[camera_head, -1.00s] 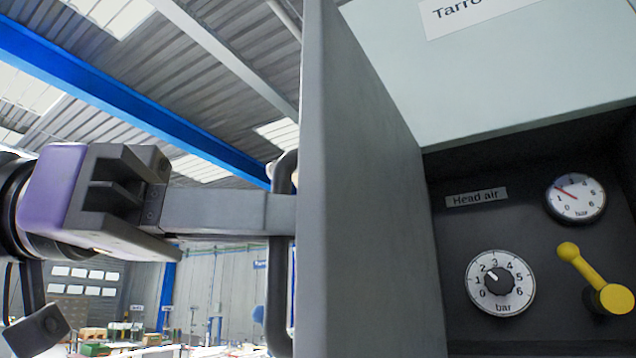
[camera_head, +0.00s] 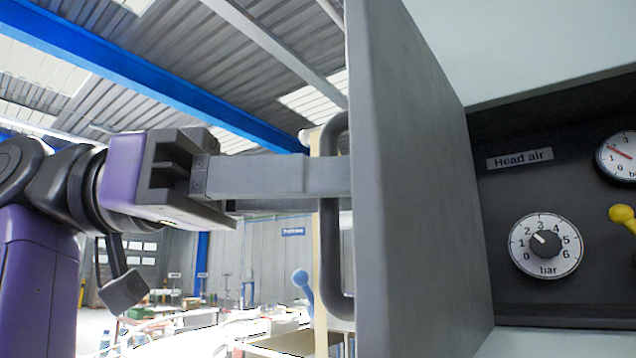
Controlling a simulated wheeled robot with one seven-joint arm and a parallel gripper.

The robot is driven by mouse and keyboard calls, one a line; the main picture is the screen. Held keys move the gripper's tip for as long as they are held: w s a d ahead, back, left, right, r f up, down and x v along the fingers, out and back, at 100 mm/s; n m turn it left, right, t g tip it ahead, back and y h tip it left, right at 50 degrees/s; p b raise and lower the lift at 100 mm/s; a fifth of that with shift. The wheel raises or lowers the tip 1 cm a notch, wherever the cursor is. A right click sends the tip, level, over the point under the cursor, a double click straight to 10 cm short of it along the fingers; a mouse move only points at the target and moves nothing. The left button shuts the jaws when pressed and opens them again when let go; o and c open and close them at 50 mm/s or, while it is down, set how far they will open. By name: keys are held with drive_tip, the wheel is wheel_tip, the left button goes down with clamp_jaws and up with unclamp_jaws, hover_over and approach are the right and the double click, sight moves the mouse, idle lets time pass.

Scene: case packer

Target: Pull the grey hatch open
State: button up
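The grey hatch (camera_head: 420,190) stands swung out from the case packer, its broad inner face turned towards the right of the picture. Its dark bar handle (camera_head: 333,255) is on the far left side, upright and partly covered by my fingers. My gripper (camera_head: 333,180) reaches in from the left, with one finger across the front of the bar and the other partly showing behind it. It appears shut on the handle; the exact contact is hidden. The opened recess (camera_head: 510,215) shows to the right of the hatch.
In the recess are the "Head air" label (camera_head: 519,158), a white dial with a black knob (camera_head: 546,245), a gauge (camera_head: 620,155) and a yellow lever (camera_head: 622,214). A blue-knobbed lever (camera_head: 301,280) shows below my gripper. Cluttered tables (camera_head: 190,325) stand farther back.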

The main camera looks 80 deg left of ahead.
idle(0.4)
drive_tip(key=b+v, duration=0.2)
drive_tip(key=v, duration=0.5)
drive_tip(key=shift+s, duration=0.4)
